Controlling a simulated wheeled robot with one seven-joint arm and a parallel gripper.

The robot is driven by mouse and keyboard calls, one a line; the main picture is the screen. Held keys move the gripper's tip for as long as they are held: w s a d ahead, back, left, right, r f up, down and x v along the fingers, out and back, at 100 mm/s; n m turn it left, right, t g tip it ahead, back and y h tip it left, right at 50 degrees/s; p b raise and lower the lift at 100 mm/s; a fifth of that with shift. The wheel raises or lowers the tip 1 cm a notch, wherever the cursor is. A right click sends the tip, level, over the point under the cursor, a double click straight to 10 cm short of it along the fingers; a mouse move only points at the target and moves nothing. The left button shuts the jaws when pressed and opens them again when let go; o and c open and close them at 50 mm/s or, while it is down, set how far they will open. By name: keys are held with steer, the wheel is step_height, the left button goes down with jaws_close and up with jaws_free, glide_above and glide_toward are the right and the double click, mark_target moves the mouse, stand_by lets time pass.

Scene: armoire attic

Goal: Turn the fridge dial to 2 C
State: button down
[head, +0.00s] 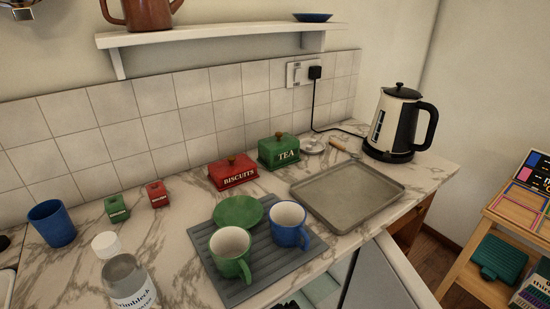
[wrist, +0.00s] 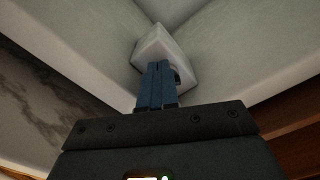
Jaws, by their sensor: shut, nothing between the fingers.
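In the wrist view, my gripper (wrist: 158,66) is shut and empty, its two blue fingers side by side. The fingertips are at a small white housing (wrist: 157,43) in the upper corner of a pale interior, which looks like the fridge's. A rounded greyish part, perhaps the dial, shows just right of the fingertips and is mostly hidden by them. I cannot read any marks or setting, nor tell whether the fingers touch it. In the head view, the open grey fridge door (head: 374,279) shows below the counter; the dial is not visible there.
The pale fridge walls (wrist: 235,45) close in around the gripper. Above, the marble counter (head: 170,240) holds a grey drying mat (head: 262,262) with a green mug (head: 230,252) and blue mug (head: 287,225), a metal tray (head: 347,192) and a kettle (head: 395,125).

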steer(key=shift+d, duration=0.15)
steer(key=v, duration=0.3)
steer(key=p+v, duration=0.1)
steer(key=v, duration=0.2)
steer(key=shift+w+d+f+p, duration=0.1)
steer(key=shift+w+d+p, duration=0.1)
steer(key=shift+d+p, duration=0.1)
stand_by(0.4)
steer(key=shift+a, duration=0.1)
